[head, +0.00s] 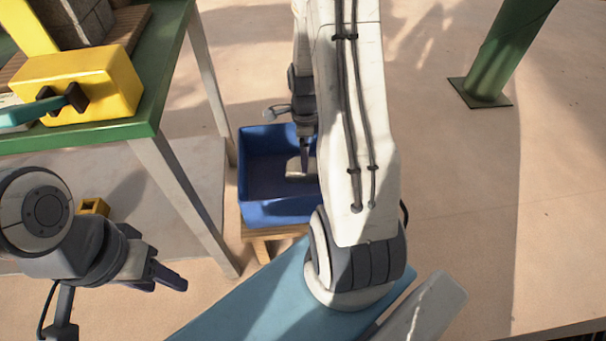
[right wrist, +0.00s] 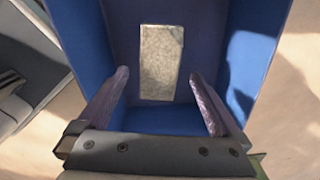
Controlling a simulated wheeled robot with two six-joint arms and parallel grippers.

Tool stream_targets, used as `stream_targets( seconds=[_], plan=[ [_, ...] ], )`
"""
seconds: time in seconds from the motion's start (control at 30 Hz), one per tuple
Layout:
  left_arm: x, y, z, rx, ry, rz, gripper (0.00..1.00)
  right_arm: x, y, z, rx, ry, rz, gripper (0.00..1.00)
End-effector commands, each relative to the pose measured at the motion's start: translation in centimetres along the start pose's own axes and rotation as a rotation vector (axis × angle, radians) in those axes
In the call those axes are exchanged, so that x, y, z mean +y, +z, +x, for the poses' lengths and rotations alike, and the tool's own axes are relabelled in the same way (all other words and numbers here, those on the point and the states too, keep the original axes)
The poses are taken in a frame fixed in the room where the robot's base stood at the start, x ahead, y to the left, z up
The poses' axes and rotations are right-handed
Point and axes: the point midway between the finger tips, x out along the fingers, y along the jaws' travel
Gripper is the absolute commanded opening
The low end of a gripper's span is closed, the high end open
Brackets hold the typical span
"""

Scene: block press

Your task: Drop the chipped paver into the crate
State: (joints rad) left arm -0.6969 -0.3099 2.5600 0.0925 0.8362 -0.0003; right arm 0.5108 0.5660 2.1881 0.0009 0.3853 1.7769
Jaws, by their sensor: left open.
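The chipped paver (right wrist: 161,62) is a pale, speckled oblong block inside the blue crate (right wrist: 82,38). In the right wrist view it lies between the lines of my fingers with a gap on both sides. In the head view the paver (head: 298,168) shows partly beside my right arm, in the crate (head: 262,212). My right gripper (right wrist: 160,92) is open and empty over the crate; in the head view (head: 304,160) my arm hides part of it. My left gripper (head: 168,277) is open and empty at the lower left, away from the crate.
A green-edged table (head: 150,125) at the upper left holds a yellow machine (head: 95,82) and grey blocks (head: 80,22). The crate sits on a wooden stand (head: 262,236). A green post (head: 495,65) stands at the upper right. The floor on the right is clear.

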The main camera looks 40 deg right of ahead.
Motion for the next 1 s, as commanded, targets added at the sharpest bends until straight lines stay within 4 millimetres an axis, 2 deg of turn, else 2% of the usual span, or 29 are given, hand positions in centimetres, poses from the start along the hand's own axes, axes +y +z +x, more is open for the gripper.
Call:
stream_targets(
  seconds=[0.27,0.37,0.7,0.83,1.0],
  plan=[
    [0.0,0.0,-0.3,0.0,0.0,0.0,0.5,0.1,0.0,-0.4,0.0,0.002,0.0,1.0],
    [0.1,-0.1,-1.1,0.0,0.0,0.0,0.5,0.0,0.0,-1.8,0.0,-0.001,0.0,1.0],
    [0.3,-0.2,-4.2,0.0,0.0,0.0,0.5,-0.1,0.0,-8.5,-0.001,-0.003,0.0,1.0],
    [0.3,-0.3,-4.8,0.0,0.0,0.0,0.5,-0.1,0.0,-9.9,0.0,-0.002,0.0,1.0],
    [0.4,-0.3,-4.9,0.0,0.0,0.0,0.5,0.0,0.0,-10.5,0.0,0.0,0.0,1.0]
  ],
)
